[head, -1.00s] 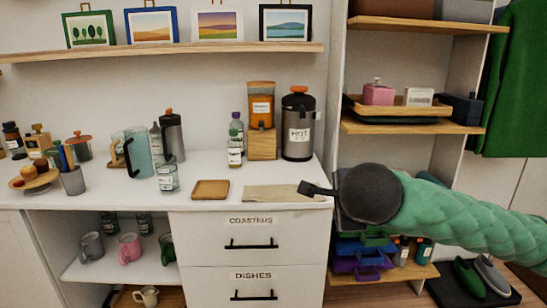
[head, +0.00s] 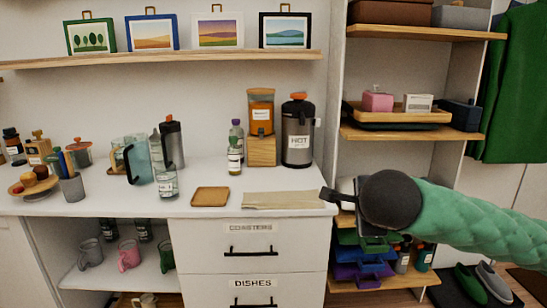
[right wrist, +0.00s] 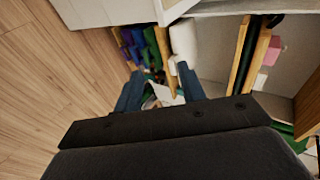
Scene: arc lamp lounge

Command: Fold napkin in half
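The beige napkin (head: 283,200) lies flat as a long strip near the front edge of the white counter, right of a wooden coaster. My right gripper (head: 328,196) is at the counter's right front corner, just off the napkin's right end. In the right wrist view its two blue-grey fingers (right wrist: 162,88) stand apart, with no napkin clearly visible between them. Whether a finger touches the napkin cannot be told. My left gripper is not in view.
A square wooden coaster (head: 210,196) lies left of the napkin. A dark hot-drink dispenser (head: 298,135) and an orange-topped dispenser (head: 261,112) stand behind it. A shelf unit with colored trays (head: 362,254) stands right of the counter.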

